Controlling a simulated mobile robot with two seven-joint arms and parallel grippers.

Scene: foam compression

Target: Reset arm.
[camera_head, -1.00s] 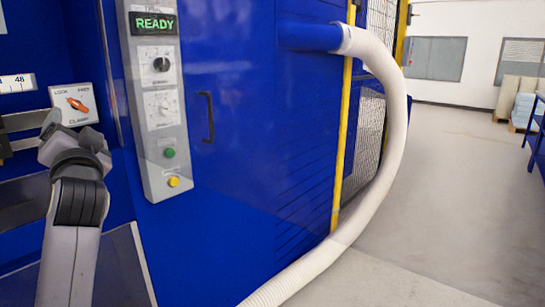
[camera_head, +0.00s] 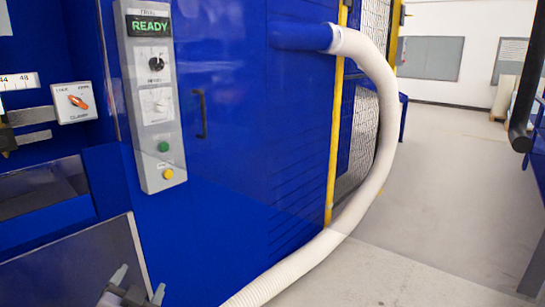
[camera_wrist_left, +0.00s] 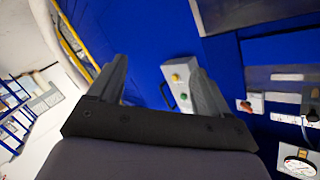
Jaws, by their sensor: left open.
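My left gripper (camera_head: 139,283) is low in the head view, in front of the lower blue machine and a grey panel. Its two grey fingers are apart with nothing between them. In the left wrist view the open fingers (camera_wrist_left: 160,82) show against the blue machine wall. The grey control panel (camera_head: 151,100) has a green READY display, two knobs, a green button and a yellow button; it also shows in the wrist view (camera_wrist_left: 180,82). An orange clamp switch (camera_head: 76,102) is on a white plate to its left. My right gripper is not seen.
A white ribbed hose (camera_head: 372,150) curves from the machine down to the floor. A yellow post (camera_head: 334,150) and mesh guard stand beside it. A dark bar (camera_head: 527,95) hangs at the right edge; I cannot tell what it belongs to. The grey floor (camera_head: 440,200) is open.

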